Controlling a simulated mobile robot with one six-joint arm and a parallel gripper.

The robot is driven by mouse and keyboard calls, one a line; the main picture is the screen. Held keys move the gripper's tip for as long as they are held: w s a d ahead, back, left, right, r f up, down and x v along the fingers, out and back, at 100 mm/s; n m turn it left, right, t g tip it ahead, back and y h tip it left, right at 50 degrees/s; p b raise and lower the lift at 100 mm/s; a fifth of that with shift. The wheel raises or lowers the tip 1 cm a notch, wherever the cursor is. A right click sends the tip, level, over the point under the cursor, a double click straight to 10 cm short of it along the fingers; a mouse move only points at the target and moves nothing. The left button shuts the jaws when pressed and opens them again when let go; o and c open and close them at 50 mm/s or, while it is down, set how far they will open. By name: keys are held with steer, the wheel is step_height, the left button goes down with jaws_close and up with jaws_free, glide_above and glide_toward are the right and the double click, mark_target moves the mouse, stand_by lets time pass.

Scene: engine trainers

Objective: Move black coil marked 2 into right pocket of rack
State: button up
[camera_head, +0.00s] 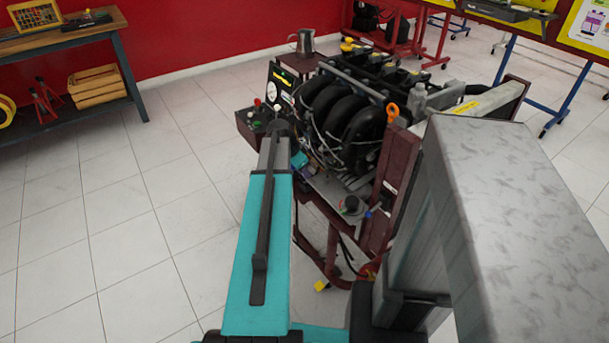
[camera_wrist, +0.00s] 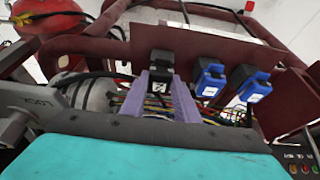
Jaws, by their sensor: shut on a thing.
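In the wrist view, the two purple fingers of my gripper (camera_wrist: 161,80) are closed around a black coil (camera_wrist: 161,58) with a white label low on its face. The mark on the label is small and hard to read. The coil is upright in front of a dark red panel (camera_wrist: 225,42); I cannot tell if it touches it. Two blue coils (camera_wrist: 209,78) (camera_wrist: 253,88) with white labels sit to its right. I cannot surely pick out the rack or its right pocket. In the head view my gripper and the black coil cannot be made out.
The engine trainer (camera_head: 345,105) with its black manifold stands ahead in the head view. Loose wires (camera_wrist: 205,112) and a silver cylinder (camera_wrist: 98,92) lie close by my fingers. A wooden crate (camera_head: 97,86) is on the shelf at left. The tiled floor at left is clear.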

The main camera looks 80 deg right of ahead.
stand_by(0.3)
steer(key=o, duration=1.6)
steer(key=shift+f, duration=0.1)
steer(key=shift+c, duration=0.2)
steer(key=shift+r+p, duration=0.9)
steer(key=shift+r, duration=0.75)
steer(key=shift+r+p, duration=1.3)
steer(key=shift+r, duration=1.1)
